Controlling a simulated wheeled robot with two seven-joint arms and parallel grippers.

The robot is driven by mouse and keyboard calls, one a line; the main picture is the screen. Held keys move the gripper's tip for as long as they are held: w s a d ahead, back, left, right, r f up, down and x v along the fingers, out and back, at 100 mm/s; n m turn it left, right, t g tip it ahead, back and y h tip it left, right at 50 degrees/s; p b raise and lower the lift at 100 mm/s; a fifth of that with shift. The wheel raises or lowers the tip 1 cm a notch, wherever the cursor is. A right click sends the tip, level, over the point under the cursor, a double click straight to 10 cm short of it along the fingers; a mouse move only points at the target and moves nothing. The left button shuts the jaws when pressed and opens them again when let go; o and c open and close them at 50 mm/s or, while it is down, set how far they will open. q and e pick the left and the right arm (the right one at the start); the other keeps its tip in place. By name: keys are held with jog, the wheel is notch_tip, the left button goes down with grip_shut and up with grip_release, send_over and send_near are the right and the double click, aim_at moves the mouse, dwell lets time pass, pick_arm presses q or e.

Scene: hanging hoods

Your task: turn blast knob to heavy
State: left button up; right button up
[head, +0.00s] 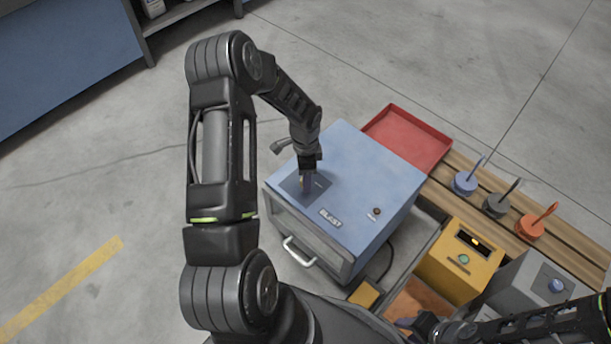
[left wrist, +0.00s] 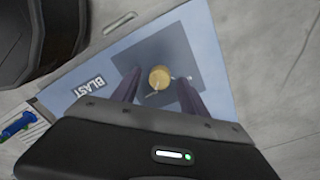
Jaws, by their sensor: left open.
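The blue BLAST box (head: 365,165) stands on the floor side of the bench, with a dark square plate (head: 290,186) on its top. In the left wrist view the round brass blast knob (left wrist: 159,77) sits on that plate, with small pale marks beside it too small to read. My left gripper (left wrist: 157,92) points down at the knob, open, with one finger on each side; I cannot tell whether they touch it. In the head view my left gripper (head: 306,184) mostly hides the knob. My right gripper (head: 406,322) is low at right, partly hidden, its jaws unclear.
A red tray (head: 410,138) lies behind the box. Blue, grey and orange handled pieces stand on wooden slats (head: 485,190) at right. A yellow box (head: 460,262) and a grey box (head: 535,285) stand nearer.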

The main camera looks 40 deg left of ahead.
pick_arm(q)
notch_tip(320, 180, up, 8)
jog(key=shift+w+a+f+p, duration=0.15)
jog(key=shift+f+p, duration=0.1)
jog(key=shift+p, duration=0.65)
